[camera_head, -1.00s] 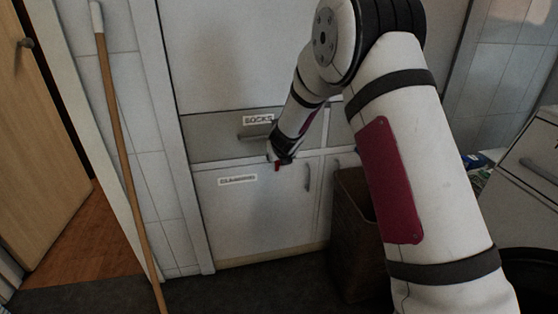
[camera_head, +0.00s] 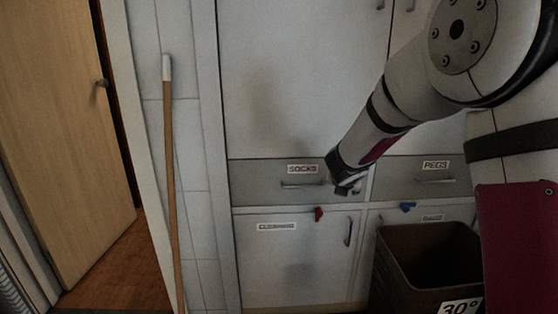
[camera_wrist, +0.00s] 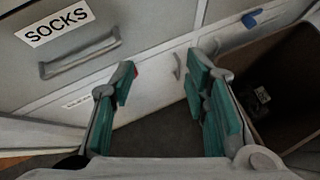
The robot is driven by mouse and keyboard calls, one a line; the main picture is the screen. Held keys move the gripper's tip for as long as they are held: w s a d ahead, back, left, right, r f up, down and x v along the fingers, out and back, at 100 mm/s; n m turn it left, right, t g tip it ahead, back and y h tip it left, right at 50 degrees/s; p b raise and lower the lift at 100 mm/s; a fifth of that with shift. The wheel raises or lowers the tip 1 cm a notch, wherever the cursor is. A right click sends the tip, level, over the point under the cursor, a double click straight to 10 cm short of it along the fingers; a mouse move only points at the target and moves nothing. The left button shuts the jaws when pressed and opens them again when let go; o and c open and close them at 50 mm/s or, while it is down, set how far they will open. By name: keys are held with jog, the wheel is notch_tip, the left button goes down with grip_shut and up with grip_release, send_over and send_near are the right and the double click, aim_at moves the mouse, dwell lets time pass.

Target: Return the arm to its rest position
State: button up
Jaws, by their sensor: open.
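My gripper (camera_head: 345,188) is in front of the grey drawer front labelled SOCKS (camera_head: 256,183), at its right end, in the head view. My white arm reaches in from the upper right. In the wrist view the two teal-padded fingers of my gripper (camera_wrist: 164,82) stand wide apart with nothing between them. The SOCKS drawer (camera_wrist: 18,72) is at the upper left there, with its handle left of the fingers. The drawer looks shut.
A small red object (camera_head: 318,214) and a blue one (camera_head: 407,207) are on the cabinet front below the drawers. A brown bin (camera_head: 385,262) stands below right. The PEGS drawer (camera_head: 400,176) is right. A wooden pole (camera_head: 172,190) leans left, near a wooden door (camera_head: 65,130).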

jog(key=s+d+r+m+g+h, duration=0.25)
jog(key=s+d+r+m, duration=0.45)
jog(key=s+r+m, duration=0.35)
jog(key=s+d+r+m+g+h, duration=0.1)
jog(key=s+d+m+g+h, duration=0.15)
jog(key=s+m, duration=0.9)
jog(key=s+a+f+m+g+y, duration=0.2)
jog(key=s+a+m+y, duration=0.15)
jog(key=s, duration=0.75)
jog(key=s+a+f+m+g+y, duration=0.1)
jog(key=s+a+f+m+y, duration=0.3)
jog(key=s, duration=0.6)
jog(key=s+a+r+m+g+y, duration=0.1)
jog(key=s+a+m+g, duration=0.1)
jog(key=s+a, duration=0.65)
jog(key=s+d+r+t+p, duration=0.1)
jog(key=r+t+p, duration=0.1)
jog(key=r+p, duration=1.1)
jog(key=s+d+r+t+p, duration=0.1)
jog(key=d+r+t+p, duration=0.1)
jog(key=r+p, duration=1.2)
jog(key=shift+d+r+n, duration=0.2)
jog(key=shift+r+n, duration=0.15)
jog(key=shift+r, duration=0.25)
